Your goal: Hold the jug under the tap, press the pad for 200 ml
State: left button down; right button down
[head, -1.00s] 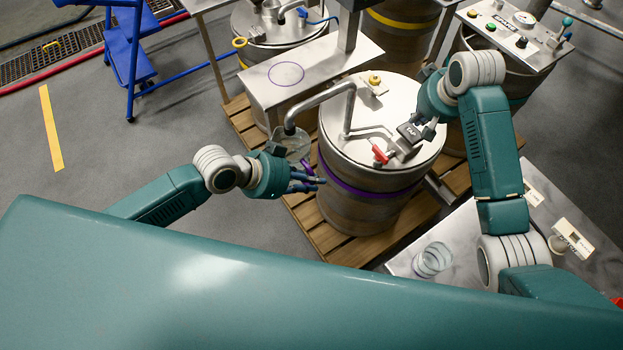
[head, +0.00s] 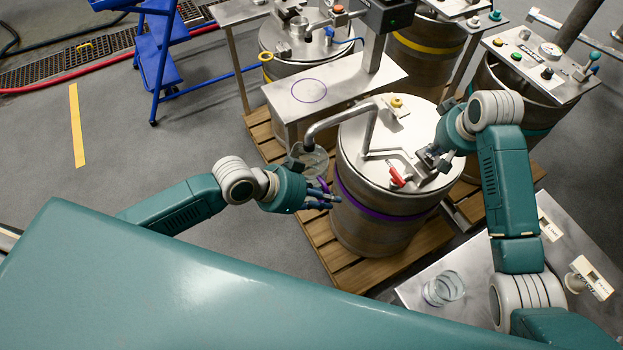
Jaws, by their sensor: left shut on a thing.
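The clear jug (head: 316,163) is under the downturned end of the steel tap pipe (head: 327,122), at the left side of the steel drum (head: 367,221) with a purple band. My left gripper (head: 326,198) is shut on the jug by its purple handle; its fingers partly hide the handle. I cannot read the level in the jug. My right gripper (head: 436,160) is over the dark pad on the drum lid, near the red tap lever (head: 399,176). It covers most of the pad, so I cannot tell whether they touch.
The drum stands on a wooden pallet (head: 356,268). A steel table (head: 472,262) at the lower right carries a clear beaker (head: 443,289) and white labelled items. Behind are more drums, a steel stand (head: 345,85) and a blue step stool (head: 160,60). Floor at the left is open.

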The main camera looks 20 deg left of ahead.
jog(key=shift+s+f, duration=0.1)
jog(key=shift+f, duration=1.2)
dwell(6.7)
